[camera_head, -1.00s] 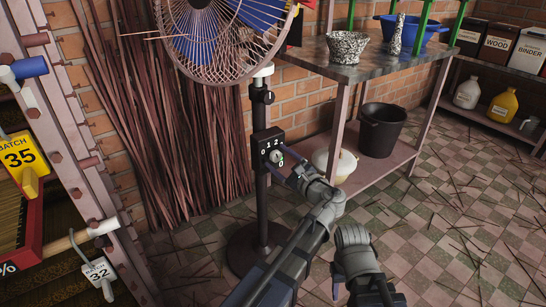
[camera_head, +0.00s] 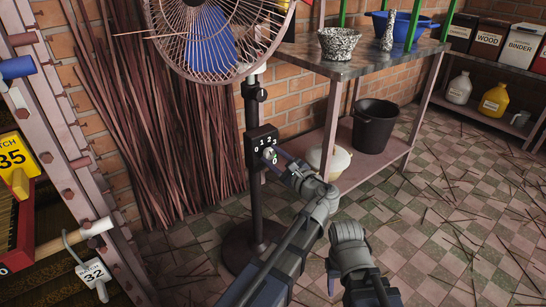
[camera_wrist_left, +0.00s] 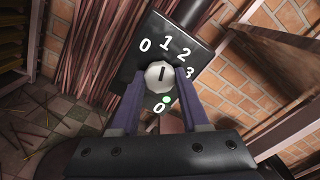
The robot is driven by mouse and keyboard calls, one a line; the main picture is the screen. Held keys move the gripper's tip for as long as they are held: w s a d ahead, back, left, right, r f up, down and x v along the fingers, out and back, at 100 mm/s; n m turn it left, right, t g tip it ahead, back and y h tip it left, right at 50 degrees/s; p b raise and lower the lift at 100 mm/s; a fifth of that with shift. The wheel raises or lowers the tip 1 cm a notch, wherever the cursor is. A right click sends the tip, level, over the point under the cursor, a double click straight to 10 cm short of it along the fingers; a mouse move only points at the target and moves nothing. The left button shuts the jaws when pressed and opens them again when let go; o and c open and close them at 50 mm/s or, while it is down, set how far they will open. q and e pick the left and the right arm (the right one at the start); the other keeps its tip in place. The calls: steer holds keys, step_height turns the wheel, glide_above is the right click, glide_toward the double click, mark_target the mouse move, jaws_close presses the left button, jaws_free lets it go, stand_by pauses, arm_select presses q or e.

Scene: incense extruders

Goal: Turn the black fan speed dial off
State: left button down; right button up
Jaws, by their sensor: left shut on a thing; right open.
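The fan's black control box (camera_head: 262,141) is on the stand's pole, marked 0, 1, 2, 3. In the left wrist view its dial (camera_wrist_left: 159,74) is a pale round knob with a dark line. The line stands nearly upright in that view, roughly toward the 1. A green light (camera_wrist_left: 165,99) and another 0 are below the knob. My left gripper (camera_wrist_left: 161,80) is shut on the dial, one dark finger on each side; in the head view (camera_head: 274,157) it reaches the box from the lower right. My right gripper (camera_head: 347,268) is open, low and away from the box.
The caged fan (camera_head: 218,40) is above the box. A metal table (camera_head: 365,68) with bowls stands to the right, with a black bucket (camera_head: 376,126) on its lower shelf. Reddish sticks (camera_head: 165,120) lean on the wall behind. Scattered sticks lie on the tiled floor.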

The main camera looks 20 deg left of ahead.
arm_select(q)
steer(key=n, duration=0.4)
steer(key=shift+n, duration=2.1)
steer(key=shift+c, duration=2)
jaws_free()
steer(key=shift+s, duration=0.1)
arm_select(e)
steer(key=shift+d, duration=0.1)
